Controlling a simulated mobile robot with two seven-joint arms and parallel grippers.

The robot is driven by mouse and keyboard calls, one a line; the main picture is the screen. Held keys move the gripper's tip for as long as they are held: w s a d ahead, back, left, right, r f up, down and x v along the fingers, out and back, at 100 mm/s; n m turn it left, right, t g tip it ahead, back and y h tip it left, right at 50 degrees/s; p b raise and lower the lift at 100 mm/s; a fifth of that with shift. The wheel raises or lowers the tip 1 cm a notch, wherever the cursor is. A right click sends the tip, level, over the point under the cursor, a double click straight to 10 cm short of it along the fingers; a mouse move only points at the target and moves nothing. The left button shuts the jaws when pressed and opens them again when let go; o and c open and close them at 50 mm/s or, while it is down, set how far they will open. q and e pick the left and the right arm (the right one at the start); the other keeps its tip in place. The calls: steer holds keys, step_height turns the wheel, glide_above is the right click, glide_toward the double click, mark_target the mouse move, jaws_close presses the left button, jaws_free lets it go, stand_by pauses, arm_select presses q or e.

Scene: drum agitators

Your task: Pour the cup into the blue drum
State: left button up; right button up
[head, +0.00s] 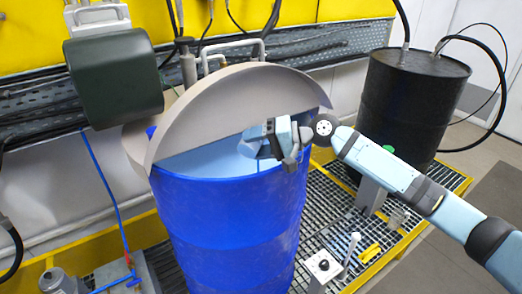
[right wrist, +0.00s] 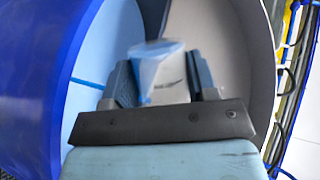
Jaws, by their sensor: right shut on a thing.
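The blue drum (head: 230,225) stands in the middle of the head view. A grey half-round lid (head: 225,100) rises over its back, and the front part of its mouth is open. My right gripper (head: 268,143) reaches in from the right over that opening. In the right wrist view (right wrist: 165,80) its fingers are shut on a pale, see-through cup (right wrist: 158,65) with a bluish tint. The cup appears over the drum's mouth, inside the drum's blue wall (right wrist: 35,90). I cannot tell its tilt or contents. My left gripper is not in view.
A dark green motor housing (head: 115,78) hangs at the upper left. A black drum (head: 410,105) stands at the right. On the grating lie a small clear vessel (head: 398,217), a yellow item (head: 370,252) and a white-topped box (head: 323,266).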

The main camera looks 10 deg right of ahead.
steer(key=shift+w+f, duration=0.1)
steer(key=shift+w, duration=0.05)
steer(key=shift+w+d+f, duration=0.1)
steer(key=shift+d, duration=0.05)
steer(key=shift+w+f+m, duration=0.1)
steer(key=shift+w+m, duration=0.05)
steer(key=shift+m, duration=0.15)
steer(key=shift+d, duration=0.15)
steer(key=shift+w+f, duration=0.1)
steer(key=shift+w+d+m+y, duration=0.1)
steer(key=shift+m+y, duration=0.4)
stand_by(0.5)
steer(key=shift+r+p, duration=0.25)
steer(key=shift+p, duration=0.05)
steer(key=shift+w+g, duration=0.1)
steer(key=shift+g, duration=0.2)
steer(key=shift+m, duration=0.3)
